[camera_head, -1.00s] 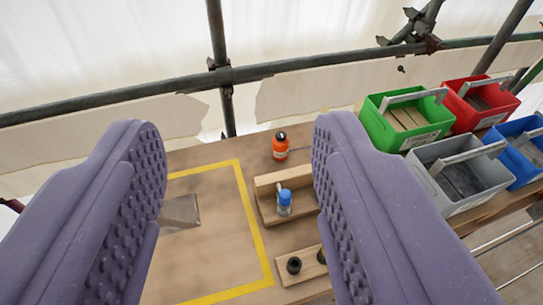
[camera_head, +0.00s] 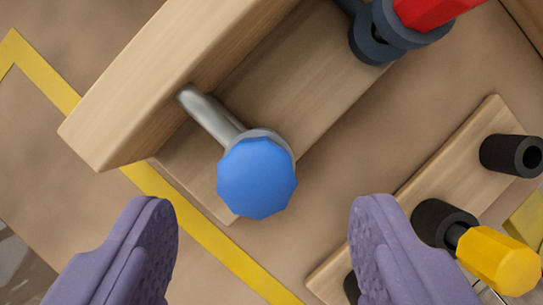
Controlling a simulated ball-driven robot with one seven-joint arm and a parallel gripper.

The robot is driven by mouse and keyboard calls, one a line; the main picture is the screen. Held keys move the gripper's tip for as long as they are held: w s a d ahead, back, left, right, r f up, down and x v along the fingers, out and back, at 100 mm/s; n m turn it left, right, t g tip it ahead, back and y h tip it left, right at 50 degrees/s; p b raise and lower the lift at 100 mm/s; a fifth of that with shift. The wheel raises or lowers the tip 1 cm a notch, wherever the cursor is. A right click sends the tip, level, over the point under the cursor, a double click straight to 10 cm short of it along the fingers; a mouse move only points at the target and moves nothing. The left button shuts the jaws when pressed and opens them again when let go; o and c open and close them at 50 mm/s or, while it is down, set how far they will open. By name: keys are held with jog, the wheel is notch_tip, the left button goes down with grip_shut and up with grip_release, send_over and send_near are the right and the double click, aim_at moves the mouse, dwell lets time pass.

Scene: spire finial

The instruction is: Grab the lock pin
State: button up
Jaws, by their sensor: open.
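A metal pin with a faceted blue head (camera_head: 257,178), which I take to be the lock pin, shows in the middle of the head camera view. Its grey shaft runs up and left toward the upright board of a wooden holder (camera_head: 190,75). How its far end sits is hidden. My gripper (camera_head: 265,225) is open, with one purple finger at lower left and the other at lower right. The blue head lies just ahead of the gap between them, and neither finger appears to touch it.
A red-topped piece with dark rings (camera_head: 385,35) stands at the holder's upper right. A second wooden block (camera_head: 465,165) with black sockets and a yellow-headed tool (camera_head: 500,262) lies close to the right finger. Yellow tape (camera_head: 150,185) crosses the bench at left.

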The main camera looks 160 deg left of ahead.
aim_at(256, 184)
jog(key=b+x, duration=0.2)
jog(key=x, duration=0.3)
jog(key=shift+w, duration=0.2)
jog(key=shift+r, duration=0.15)
jog(key=c, duration=1.2)
jog(key=shift+o, duration=0.2)
